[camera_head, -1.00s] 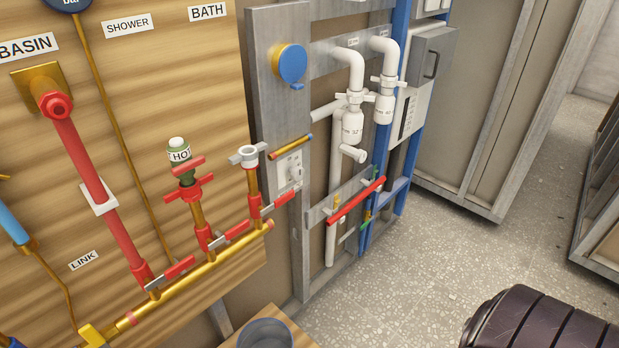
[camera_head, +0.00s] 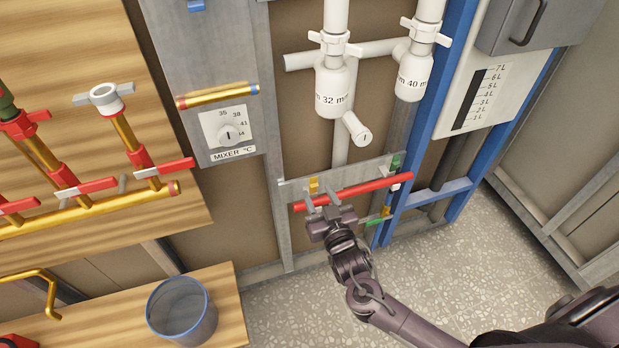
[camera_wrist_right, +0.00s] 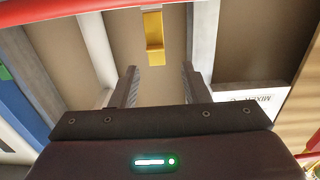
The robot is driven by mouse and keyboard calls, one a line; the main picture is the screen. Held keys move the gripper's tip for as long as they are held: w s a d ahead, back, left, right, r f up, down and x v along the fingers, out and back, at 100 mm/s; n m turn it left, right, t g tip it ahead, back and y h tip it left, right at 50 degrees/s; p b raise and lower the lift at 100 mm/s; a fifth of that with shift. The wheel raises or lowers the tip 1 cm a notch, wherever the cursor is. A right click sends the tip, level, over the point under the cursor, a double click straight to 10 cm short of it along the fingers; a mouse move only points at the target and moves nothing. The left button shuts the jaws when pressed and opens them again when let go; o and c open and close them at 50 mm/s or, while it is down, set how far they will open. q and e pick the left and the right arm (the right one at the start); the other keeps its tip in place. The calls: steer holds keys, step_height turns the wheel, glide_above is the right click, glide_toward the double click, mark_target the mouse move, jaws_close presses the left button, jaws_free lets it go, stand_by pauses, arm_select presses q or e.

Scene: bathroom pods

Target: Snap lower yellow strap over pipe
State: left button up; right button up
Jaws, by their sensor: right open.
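A small yellow strap (camera_head: 314,185) shows on the grey rail, just above the left part of the red pipe (camera_head: 352,192). Another yellow piece (camera_head: 386,211) is lower right, by the blue frame. My right gripper (camera_head: 321,201) is open and empty at the red pipe's left part, its fingers pointing toward the rail. In the right wrist view, a yellow strap (camera_wrist_right: 154,38) stands ahead, in line with the gap between the open fingers (camera_wrist_right: 160,70) and apart from them. I cannot tell which strap this is. The gripper hides part of the rail and pipe. My left gripper is not in view.
White waste pipes (camera_head: 332,90) hang above the rail. The mixer dial (camera_head: 228,132) is at upper left, the blue frame (camera_head: 440,120) at right. A grey bucket (camera_head: 182,310) stands on a wooden bench at lower left. The speckled floor is clear.

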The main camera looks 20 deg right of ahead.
mark_target(314, 178)
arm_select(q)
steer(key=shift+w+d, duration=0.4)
arm_select(e)
steer(key=w, duration=0.7)
steer(key=shift+w+r, duration=0.35)
steer(key=shift+w, duration=0.05)
steer(key=shift+c, duration=0.3)
steer(key=shift+d, duration=0.1)
jaws_close()
arm_select(q)
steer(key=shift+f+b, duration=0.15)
steer(key=shift+b, duration=0.2)
